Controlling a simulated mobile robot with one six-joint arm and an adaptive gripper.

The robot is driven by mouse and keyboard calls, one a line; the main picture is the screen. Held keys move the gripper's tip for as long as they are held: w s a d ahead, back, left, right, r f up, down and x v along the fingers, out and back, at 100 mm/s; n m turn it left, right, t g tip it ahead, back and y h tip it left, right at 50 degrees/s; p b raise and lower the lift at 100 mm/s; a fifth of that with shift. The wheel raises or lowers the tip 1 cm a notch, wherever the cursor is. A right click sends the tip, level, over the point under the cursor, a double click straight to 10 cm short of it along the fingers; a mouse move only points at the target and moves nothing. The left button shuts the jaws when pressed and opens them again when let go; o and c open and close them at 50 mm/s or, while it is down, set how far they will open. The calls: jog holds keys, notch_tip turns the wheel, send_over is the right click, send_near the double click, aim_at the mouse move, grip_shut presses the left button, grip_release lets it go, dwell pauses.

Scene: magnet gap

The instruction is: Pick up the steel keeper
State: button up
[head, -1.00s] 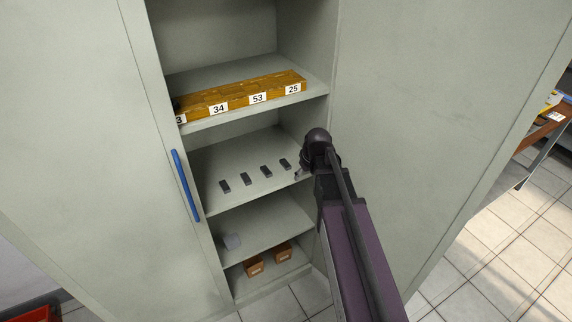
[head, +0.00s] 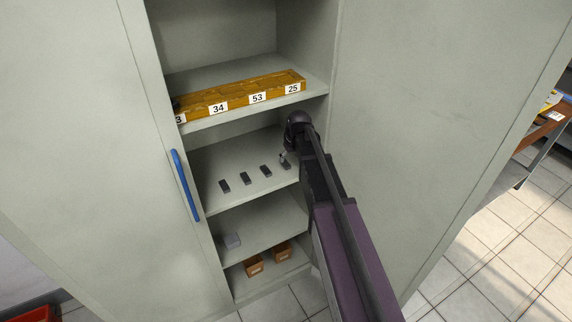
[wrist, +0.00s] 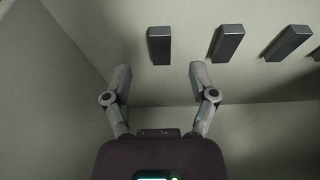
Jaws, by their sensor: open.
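Several small dark grey bars stand in a row on the cabinet's middle shelf; I cannot tell by look which is the steel keeper. The bar at the right end of the row (head: 286,165) is the nearest to my gripper (head: 283,156). In the wrist view this end bar (wrist: 159,45) lies just beyond the fingertips, in line with the gap between them. My gripper (wrist: 160,74) is open and empty, its fingers apart. Another bar (wrist: 227,42) sits beside it to the right in the wrist view.
The middle shelf (head: 225,160) has a wall close to the end bar. A wooden block with number labels (head: 240,97) lies on the shelf above. A blue handle (head: 186,186) is on the left door.

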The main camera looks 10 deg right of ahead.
aim_at(285, 162)
jog(key=shift+w, duration=0.1)
jog(key=shift+w+a, duration=0.25)
jog(key=shift+w, duration=0.3)
jog(key=shift+b+x, duration=2.4)
jog(key=shift+x, duration=0.15)
jog(key=shift+r, duration=0.1)
grip_shut()
